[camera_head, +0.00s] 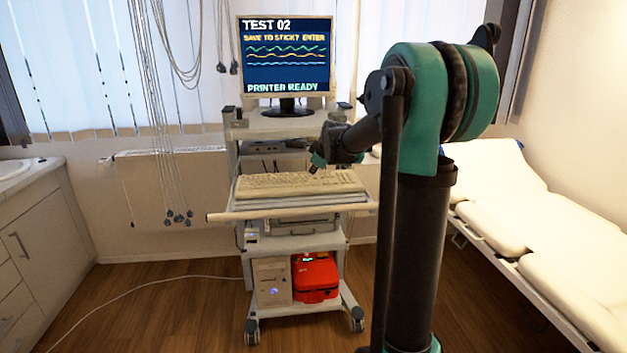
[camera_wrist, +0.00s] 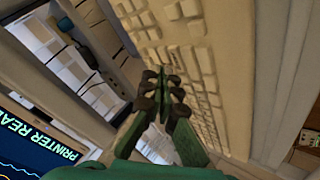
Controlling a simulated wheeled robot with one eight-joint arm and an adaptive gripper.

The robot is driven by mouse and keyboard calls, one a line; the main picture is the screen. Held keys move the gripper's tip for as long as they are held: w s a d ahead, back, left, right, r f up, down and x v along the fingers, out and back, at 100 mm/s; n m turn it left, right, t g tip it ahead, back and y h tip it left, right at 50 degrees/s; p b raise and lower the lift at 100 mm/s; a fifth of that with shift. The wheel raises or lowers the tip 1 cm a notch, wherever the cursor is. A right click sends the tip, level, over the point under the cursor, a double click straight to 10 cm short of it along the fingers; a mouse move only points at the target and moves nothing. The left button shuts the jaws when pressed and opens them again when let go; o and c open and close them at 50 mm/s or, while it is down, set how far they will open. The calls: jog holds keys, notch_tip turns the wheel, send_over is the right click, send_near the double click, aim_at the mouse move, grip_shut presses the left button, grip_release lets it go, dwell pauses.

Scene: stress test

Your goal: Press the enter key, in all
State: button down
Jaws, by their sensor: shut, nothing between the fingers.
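The beige keyboard (camera_head: 290,184) lies on the pull-out shelf of the medical cart. In the wrist view the keyboard (camera_wrist: 185,45) runs diagonally past my fingers; single key labels are too small to read, so I cannot tell which one is enter. My gripper (camera_head: 314,170) is over the right rear part of the keyboard. In the wrist view my gripper (camera_wrist: 168,78) is shut and empty, its tips over or near the keyboard's edge; I cannot tell whether they touch. The monitor (camera_head: 286,60) reads "TEST 02", "SAVE TO STICK? ENTER" and "PRINTER READY".
The cart (camera_head: 240,222) has a front rail (camera_head: 285,211), with a red case (camera_head: 316,280) and a pale computer box (camera_head: 271,283) on its bottom shelf. A padded couch (camera_head: 560,235) stands right, a cabinet (camera_head: 40,240) left. Cables (camera_head: 160,120) hang behind.

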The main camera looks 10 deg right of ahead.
aim_at(314, 180)
jog(key=shift+f, duration=0.1)
jog(key=shift+f, duration=0.3)
jog(key=shift+f, duration=0.4)
dwell(0.8)
jog(key=shift+r, duration=0.8)
jog(key=shift+r, duration=2.55)
